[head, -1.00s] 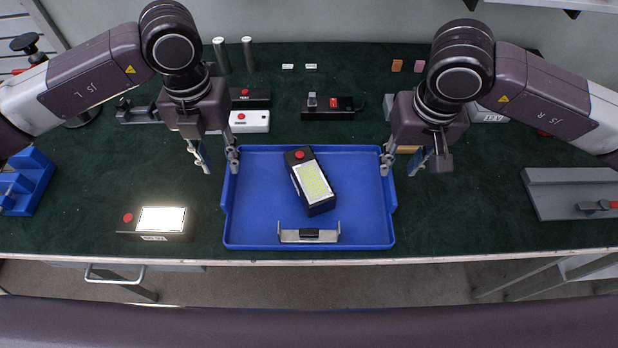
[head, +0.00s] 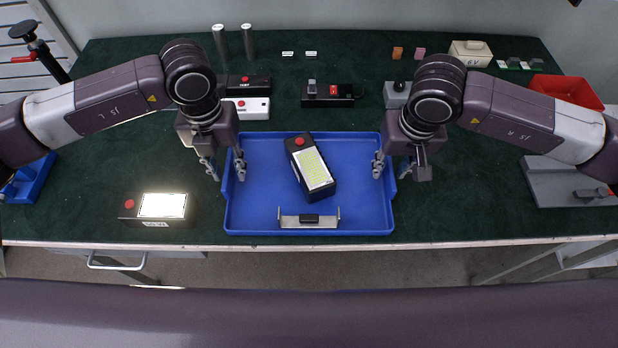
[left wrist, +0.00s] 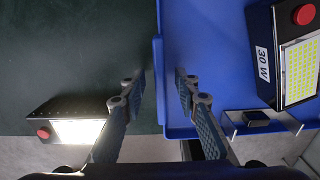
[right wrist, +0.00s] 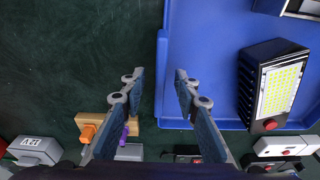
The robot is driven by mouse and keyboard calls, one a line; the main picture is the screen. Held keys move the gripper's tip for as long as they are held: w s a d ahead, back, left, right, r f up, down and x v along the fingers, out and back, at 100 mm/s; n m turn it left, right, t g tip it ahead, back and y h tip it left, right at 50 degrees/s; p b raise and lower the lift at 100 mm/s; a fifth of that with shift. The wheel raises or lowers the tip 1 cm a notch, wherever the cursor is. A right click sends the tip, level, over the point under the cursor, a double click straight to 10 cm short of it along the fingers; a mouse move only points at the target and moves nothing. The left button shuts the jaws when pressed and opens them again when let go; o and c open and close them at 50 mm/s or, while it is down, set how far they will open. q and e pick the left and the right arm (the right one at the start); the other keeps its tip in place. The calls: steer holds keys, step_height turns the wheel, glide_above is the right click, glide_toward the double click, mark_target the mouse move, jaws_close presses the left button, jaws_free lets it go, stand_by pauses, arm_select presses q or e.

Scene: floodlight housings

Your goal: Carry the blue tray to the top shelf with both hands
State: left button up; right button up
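The blue tray (head: 265,222) lies on the green table top near its front edge. My left gripper (head: 225,174) is open at the tray's left wall, with one finger on each side; the left wrist view shows gaps between the fingers and the wall (left wrist: 158,85). My right gripper (head: 391,172) is open around the right wall, one finger inside and one outside, with gaps in the right wrist view (right wrist: 162,80).
A lit floodlight (head: 155,208) stands left of the tray. Behind the tray are a white box (head: 250,108) and black housings (head: 333,95). A grey fixture (head: 570,182) and a red bin (head: 567,90) are at the right. A blue holder (head: 30,178) sits at the left edge.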

arm_select(q)
jaws_close()
arm_select(e)
jaws_close()
